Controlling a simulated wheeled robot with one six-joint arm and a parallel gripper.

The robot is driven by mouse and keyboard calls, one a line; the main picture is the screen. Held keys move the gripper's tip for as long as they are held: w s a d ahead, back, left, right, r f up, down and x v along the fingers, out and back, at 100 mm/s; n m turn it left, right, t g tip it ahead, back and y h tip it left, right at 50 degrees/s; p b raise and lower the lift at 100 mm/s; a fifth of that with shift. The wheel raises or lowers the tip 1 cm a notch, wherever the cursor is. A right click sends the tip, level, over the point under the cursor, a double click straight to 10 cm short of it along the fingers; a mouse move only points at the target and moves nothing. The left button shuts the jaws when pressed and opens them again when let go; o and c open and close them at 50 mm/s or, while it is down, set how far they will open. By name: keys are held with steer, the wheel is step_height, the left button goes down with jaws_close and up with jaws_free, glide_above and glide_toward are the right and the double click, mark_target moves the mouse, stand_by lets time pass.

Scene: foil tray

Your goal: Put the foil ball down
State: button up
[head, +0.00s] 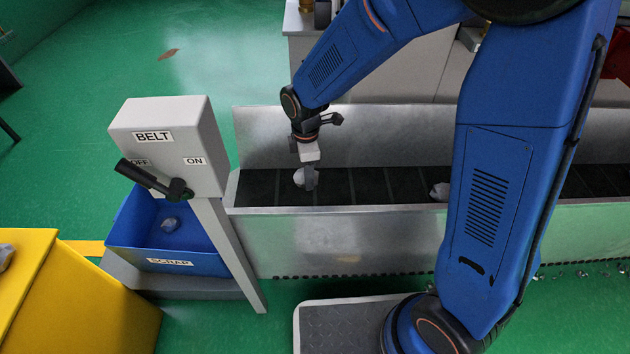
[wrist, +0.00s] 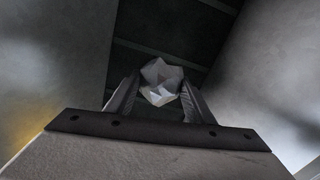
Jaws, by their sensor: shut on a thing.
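The foil ball (wrist: 160,82) is a crumpled, faceted grey-white lump between the two fingers of my gripper (wrist: 155,98) in the wrist view. My gripper is shut on it. In the head view the foil ball (head: 300,178) shows at the lower end of my gripper (head: 306,170), over the left part of the dark slatted belt (head: 375,188). I cannot tell how far the ball is above the belt.
Another crumpled lump (head: 440,191) lies on the belt to the right. A blue scrap bin (head: 187,262) with a grey lump (head: 170,224) inside stands at the left, behind the grey BELT switch box (head: 178,148) with a black lever. A yellow box (head: 100,300) is at the lower left.

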steer(key=shift+f, duration=3.15)
steer(key=o, duration=1.1)
steer(key=shift+f, duration=0.1)
steer(key=shift+c, duration=0.2)
